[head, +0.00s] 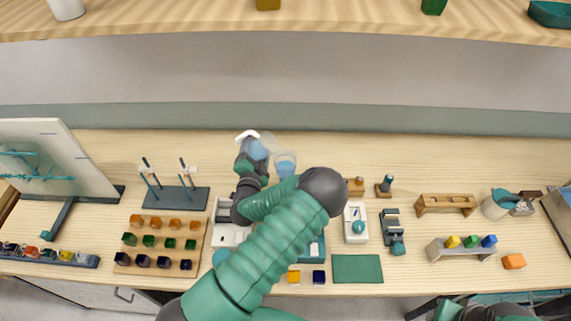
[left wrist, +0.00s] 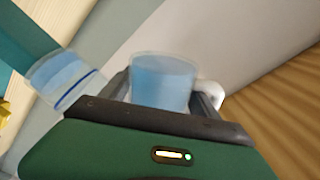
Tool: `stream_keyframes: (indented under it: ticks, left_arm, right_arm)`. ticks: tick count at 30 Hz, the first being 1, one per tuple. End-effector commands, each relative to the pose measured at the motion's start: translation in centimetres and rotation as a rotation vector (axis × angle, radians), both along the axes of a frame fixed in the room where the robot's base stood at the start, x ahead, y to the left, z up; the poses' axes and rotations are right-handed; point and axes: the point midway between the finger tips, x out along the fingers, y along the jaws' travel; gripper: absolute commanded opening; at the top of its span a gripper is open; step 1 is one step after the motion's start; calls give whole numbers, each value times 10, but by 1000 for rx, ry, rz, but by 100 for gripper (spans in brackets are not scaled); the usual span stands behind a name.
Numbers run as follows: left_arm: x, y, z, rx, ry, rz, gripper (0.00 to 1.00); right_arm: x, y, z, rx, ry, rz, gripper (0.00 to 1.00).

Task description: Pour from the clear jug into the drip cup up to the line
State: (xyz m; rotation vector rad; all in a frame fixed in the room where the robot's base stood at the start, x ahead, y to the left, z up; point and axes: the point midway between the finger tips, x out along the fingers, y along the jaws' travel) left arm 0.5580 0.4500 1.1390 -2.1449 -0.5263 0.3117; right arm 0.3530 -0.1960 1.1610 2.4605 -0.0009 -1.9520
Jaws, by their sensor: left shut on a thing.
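My left gripper (head: 251,158) is shut on the clear jug (head: 261,149), which holds blue liquid. The jug fills the middle of the left wrist view (left wrist: 163,84), between the fingers. It is raised beside the drip cup and tilted relative to it. The drip cup (head: 286,166) is clear and stands just right of the jug in the head view. In the left wrist view the cup (left wrist: 62,78) holds blue liquid, with a dark blue line around it; the liquid appears close to the line. No stream is discernible. My right gripper cannot be made out.
A teal stand with white clips (head: 175,198) stands left of the jug. A block board (head: 160,243) lies in front of it. A white device (head: 355,224) and a wooden rack (head: 446,204) are to the right. A green mat (head: 357,269) lies bare near the front edge.

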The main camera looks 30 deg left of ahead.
Motion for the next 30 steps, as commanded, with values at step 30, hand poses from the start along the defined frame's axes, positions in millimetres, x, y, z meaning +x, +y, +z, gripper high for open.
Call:
stream_keyframes:
  ticks: [30]
  left_arm:
    - [0,-2,4,38,21,-1,20]
  right_arm:
    - [0,0,1,0,0,0,36]
